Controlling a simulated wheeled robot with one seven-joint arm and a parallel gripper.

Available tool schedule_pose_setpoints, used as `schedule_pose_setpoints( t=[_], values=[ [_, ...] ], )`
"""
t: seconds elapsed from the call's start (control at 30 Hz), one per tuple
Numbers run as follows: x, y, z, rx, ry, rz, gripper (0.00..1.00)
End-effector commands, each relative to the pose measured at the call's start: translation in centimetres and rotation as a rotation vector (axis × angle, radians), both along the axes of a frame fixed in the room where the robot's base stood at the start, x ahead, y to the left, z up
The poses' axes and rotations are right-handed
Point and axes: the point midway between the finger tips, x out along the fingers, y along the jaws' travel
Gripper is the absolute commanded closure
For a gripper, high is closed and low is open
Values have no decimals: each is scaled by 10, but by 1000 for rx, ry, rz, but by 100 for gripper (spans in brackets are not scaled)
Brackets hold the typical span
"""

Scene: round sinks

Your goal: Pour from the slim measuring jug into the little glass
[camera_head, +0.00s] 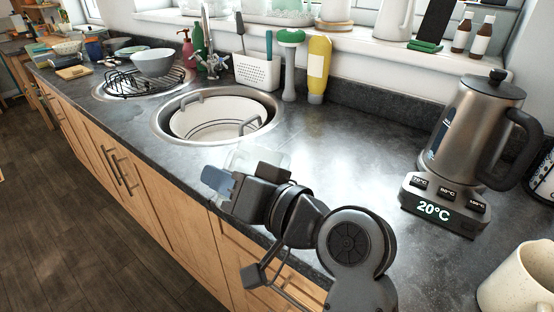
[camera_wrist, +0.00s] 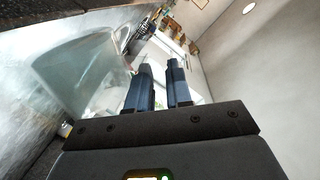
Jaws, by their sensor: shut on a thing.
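The slim measuring jug (camera_wrist: 85,72) is clear and fills the left of the wrist view, beside my gripper's fingers. In the head view, its clear body (camera_head: 270,157) shows partly behind my gripper (camera_head: 218,182), above the counter's front edge. My gripper (camera_wrist: 160,78) is shut on the jug, seemingly at its handle; the exact grip is hard to see. The jug looks tilted in the wrist view, but that camera is tilted too. I cannot make out its contents. I cannot pick out the little glass in either view; my arm hides part of the counter.
A round sink (camera_head: 167,130) holding a white basin (camera_head: 205,118) lies behind my gripper. A kettle (camera_head: 468,125) on its base (camera_head: 413,197) and a cream mug (camera_head: 520,282) stand at right. A white caddy (camera_head: 256,72) and yellow bottle (camera_head: 318,68) stand at the back. Mid-right counter is clear.

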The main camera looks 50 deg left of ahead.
Motion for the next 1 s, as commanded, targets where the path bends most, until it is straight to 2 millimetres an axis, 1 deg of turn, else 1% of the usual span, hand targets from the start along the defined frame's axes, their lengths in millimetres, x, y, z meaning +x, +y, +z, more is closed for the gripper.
schedule_pose_setpoints(
  t=[0.67, 1.0],
  values=[
    [3, 1, 3, -15, 42, -1, 100],
    [5, 2, 9, -28, 78, 0, 100]
  ],
)
